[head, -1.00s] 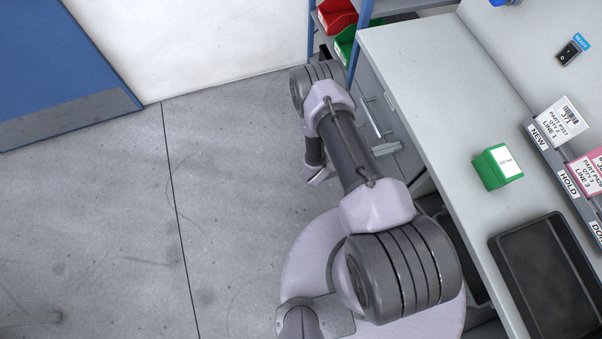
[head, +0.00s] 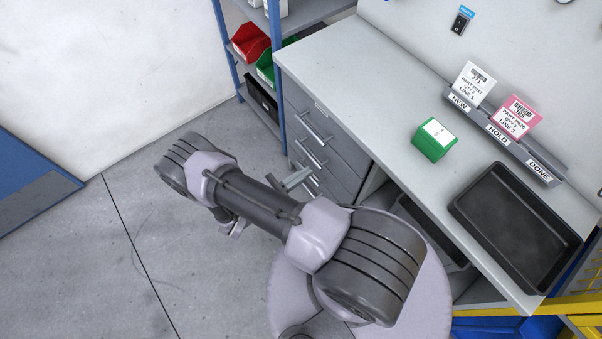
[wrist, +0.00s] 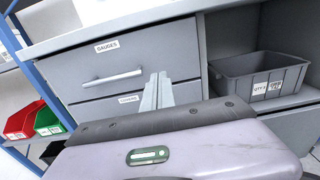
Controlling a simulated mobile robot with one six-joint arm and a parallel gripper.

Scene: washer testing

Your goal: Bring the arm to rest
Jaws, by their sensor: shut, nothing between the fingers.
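My gripper (wrist: 158,88) is shut and empty. In the wrist view its two pale fingers lie together in front of the grey drawer unit (wrist: 85,72), between the drawer fronts and the open shelf. In the head view its finger tips (head: 297,179) show partly past my bent arm, close to the drawer handles. Whether they touch the drawers I cannot tell. The drawers look closed. The upper one is labelled GAUGES.
On the bench (head: 370,85) are a green box (head: 434,141), an empty black tray (head: 515,225) and a card rail (head: 505,138). A shelf rack (head: 279,90) with red and green bins stands left of the drawers. A grey bin (wrist: 258,82) sits under the bench. Floor at left is clear.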

